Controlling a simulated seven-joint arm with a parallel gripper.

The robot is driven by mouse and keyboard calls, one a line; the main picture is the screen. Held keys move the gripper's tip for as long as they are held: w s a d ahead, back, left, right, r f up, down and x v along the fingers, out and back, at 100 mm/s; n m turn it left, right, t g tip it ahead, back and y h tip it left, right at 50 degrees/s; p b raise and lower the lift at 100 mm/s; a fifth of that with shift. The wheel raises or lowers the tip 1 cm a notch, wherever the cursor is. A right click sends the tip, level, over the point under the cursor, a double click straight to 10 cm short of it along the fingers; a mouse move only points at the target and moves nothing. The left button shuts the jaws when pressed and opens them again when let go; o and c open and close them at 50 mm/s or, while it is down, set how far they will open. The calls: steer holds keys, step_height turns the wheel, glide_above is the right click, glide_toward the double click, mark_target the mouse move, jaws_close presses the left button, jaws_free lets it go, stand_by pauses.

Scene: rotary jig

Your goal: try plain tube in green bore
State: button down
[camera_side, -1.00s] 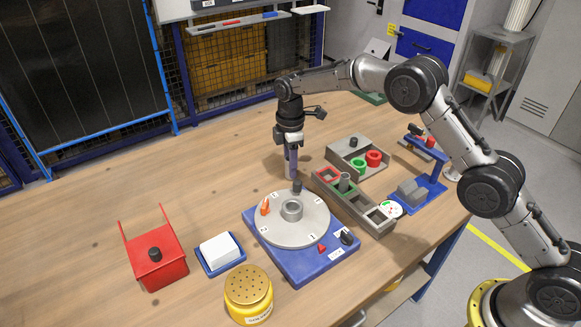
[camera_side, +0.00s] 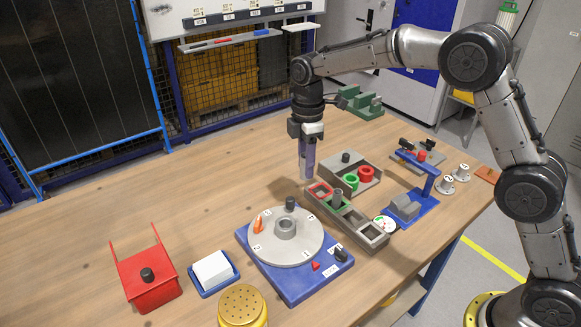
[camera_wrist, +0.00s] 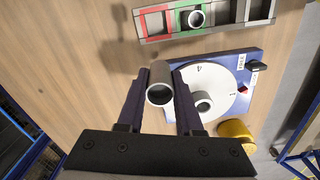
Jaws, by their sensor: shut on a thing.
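My gripper (camera_side: 306,172) points down and is shut on a light grey plain tube (camera_wrist: 160,88). It holds the tube upright in the side view, near the red-rimmed end of a grey rack. The rack (camera_side: 373,231) has a red-rimmed slot (camera_side: 320,191), a green-rimmed slot (camera_side: 330,207) and bare grey slots. Another grey tube (camera_side: 337,197) stands in the green-rimmed slot; it also shows in the wrist view (camera_wrist: 194,19). I cannot tell which part is the green bore.
A round grey turntable (camera_side: 300,252) on a blue base (camera_side: 303,287) stands in front, bearing a grey ring (camera_side: 286,228), a dark knob and an orange pointer. A blue stand (camera_side: 420,200) is right of the rack. A red box (camera_side: 148,283) is far left.

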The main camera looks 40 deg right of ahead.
steer(key=s+d+r, duration=0.1)
steer(key=s+r, duration=0.2)
steer(key=s, duration=0.3)
steer(key=w+d+f+m, duration=0.2)
steer(key=d+m, duration=0.1)
steer(key=d, duration=0.4)
steer(key=w+d+f+m, duration=0.1)
steer(key=w+d+m, duration=0.15)
steer(key=d, duration=0.35)
steer(key=shift+m, duration=0.25)
steer(key=shift+s+d+f, duration=0.1)
steer(key=shift+s+f, duration=0.05)
steer(key=shift+f, duration=1.25)
steer(key=shift+s+f, duration=0.1)
steer(key=shift+f, duration=1.3)
steer(key=shift+f, duration=0.3)
steer(key=shift+r, duration=0.6)
steer(key=shift+f, duration=0.6)
stand_by(1.6)
